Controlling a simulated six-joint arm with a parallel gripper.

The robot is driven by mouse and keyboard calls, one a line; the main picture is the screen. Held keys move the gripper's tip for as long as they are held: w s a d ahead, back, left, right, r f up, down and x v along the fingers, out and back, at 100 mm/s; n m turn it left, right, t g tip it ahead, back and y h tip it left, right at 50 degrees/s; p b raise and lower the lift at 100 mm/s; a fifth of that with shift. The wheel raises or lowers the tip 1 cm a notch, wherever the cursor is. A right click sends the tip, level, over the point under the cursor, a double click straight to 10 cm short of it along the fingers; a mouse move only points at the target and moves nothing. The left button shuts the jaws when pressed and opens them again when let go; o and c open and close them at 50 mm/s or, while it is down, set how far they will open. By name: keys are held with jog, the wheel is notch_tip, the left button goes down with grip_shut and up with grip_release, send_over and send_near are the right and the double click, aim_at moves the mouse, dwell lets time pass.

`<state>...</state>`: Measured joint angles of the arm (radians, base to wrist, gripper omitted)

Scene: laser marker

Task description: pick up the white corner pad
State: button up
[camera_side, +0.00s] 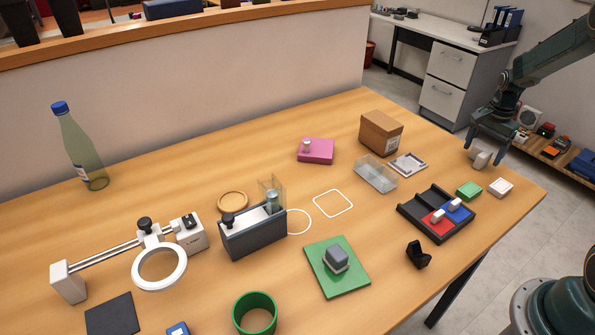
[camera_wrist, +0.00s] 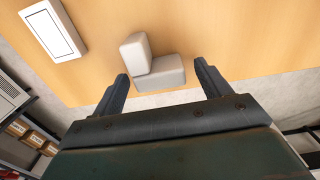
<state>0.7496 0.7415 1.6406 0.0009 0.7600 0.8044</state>
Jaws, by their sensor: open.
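The white corner pad (camera_wrist: 153,62) shows in the wrist view as a pale grey-white piece of two joined blocks, one taller at the left. In the side view the pad (camera_side: 480,158) stands near the far right edge of the wooden table. My gripper (camera_side: 486,149) is over it there, with fingers pointing down. In the wrist view my gripper (camera_wrist: 162,72) is open, one finger to each side of the pad with gaps showing. Nothing is held. The height of the fingertips above the table is hard to tell.
A white block (camera_side: 500,187) and a green block (camera_side: 469,191) lie nearby. A dark tray (camera_side: 418,219) holds red and blue pieces. A brown box (camera_side: 381,132), a clear box (camera_side: 375,174) and a white frame (camera_side: 408,164) stand to the left. The table edge is close.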

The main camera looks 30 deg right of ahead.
aim_at(484, 148)
jog(key=c, duration=1)
jog(key=shift+r, duration=0.15)
jog(key=shift+c, duration=0.2)
notch_tip(484, 148, up, 20)
dwell(0.5)
